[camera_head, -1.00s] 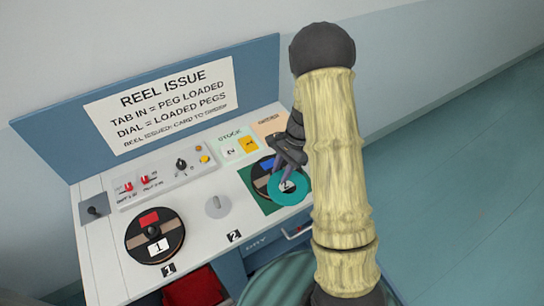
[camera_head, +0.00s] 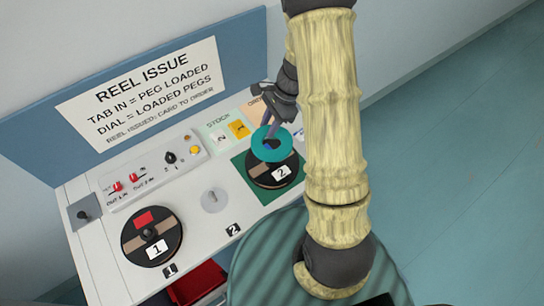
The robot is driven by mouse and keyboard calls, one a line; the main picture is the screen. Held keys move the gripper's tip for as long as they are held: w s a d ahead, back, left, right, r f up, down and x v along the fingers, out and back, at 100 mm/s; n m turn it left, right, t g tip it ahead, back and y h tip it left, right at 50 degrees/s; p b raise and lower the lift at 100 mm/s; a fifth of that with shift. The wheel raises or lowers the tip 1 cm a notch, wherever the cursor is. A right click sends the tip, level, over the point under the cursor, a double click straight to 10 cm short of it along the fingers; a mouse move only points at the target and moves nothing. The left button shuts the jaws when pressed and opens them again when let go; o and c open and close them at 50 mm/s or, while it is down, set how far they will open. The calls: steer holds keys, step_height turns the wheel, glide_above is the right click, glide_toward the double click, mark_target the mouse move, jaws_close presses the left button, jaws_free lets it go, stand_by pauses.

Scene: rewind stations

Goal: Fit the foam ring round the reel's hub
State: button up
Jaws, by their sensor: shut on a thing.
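The teal foam ring (camera_head: 259,150) is held in my gripper (camera_head: 269,137), which is shut on it. The reel lies flat on a green mat (camera_head: 253,197) at the right of the counter. Its hub is not clearly visible behind the ring and fingers. I cannot tell whether the ring touches the reel. A second black reel (camera_head: 133,245), marked 1, lies at the left with its dark hub knob showing.
A bare grey peg plate (camera_head: 214,201) sits between the reels. A control panel (camera_head: 155,170) with red switches and a knob stands behind, beside stock cards (camera_head: 238,129). A sign board (camera_head: 140,90) rises at the back. A red bin (camera_head: 197,285) is below the front edge.

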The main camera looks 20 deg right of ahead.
step_height(320, 180, down, 6)
steer(key=shift+r+p, duration=0.2)
steer(key=shift+p, duration=0.25)
steer(key=shift+f, duration=0.15)
